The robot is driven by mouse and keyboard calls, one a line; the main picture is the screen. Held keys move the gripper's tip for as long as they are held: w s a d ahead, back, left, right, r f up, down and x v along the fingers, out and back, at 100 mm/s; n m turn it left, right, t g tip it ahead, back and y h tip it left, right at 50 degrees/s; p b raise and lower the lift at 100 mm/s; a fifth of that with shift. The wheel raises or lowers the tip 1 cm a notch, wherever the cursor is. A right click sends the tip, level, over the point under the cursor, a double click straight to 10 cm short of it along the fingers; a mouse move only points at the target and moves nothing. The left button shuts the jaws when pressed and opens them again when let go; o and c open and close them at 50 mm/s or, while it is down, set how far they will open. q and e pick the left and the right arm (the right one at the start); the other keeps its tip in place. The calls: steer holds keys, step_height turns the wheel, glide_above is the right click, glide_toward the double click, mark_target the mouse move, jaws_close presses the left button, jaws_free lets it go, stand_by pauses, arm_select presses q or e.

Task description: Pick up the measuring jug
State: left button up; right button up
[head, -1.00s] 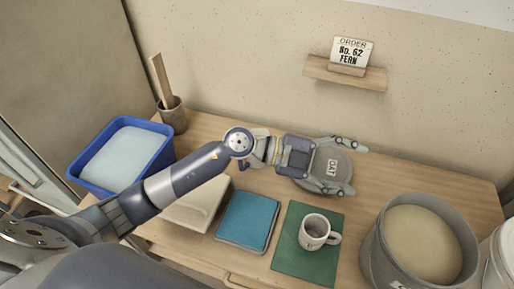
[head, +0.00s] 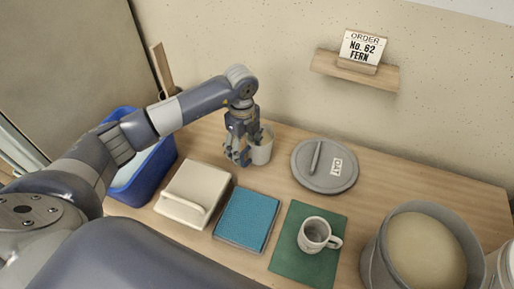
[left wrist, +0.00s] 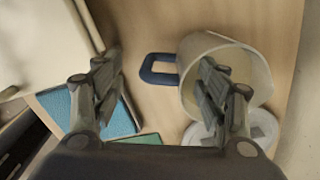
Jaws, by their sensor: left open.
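The measuring jug (head: 263,151) is a pale, open-topped vessel on the table, partly hidden behind my left gripper (head: 238,154) in the head view. In the left wrist view the jug (left wrist: 257,73) shows its open mouth and a dark blue handle (left wrist: 158,69). My left gripper is open and points down beside the jug. In the wrist view the handle lies between the two fingers, and the right finger overlaps the jug's body. I cannot tell whether a finger touches it. My right gripper is not in view.
A grey lid (head: 341,177) lies right of the jug. A cream box (head: 187,188), a blue cloth stack (head: 247,219) and a mug (head: 313,235) on a green mat (head: 291,262) are nearer. A blue tub (head: 153,172) stands left, a bucket (head: 374,262) right.

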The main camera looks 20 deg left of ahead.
mark_target(247, 162)
arm_select(q)
steer(key=f, duration=0.7)
steer(key=shift+w+d+f+p, duration=0.1)
steer(key=shift+w+d+p, duration=0.1)
steer(key=shift+p, duration=0.1)
jaws_close()
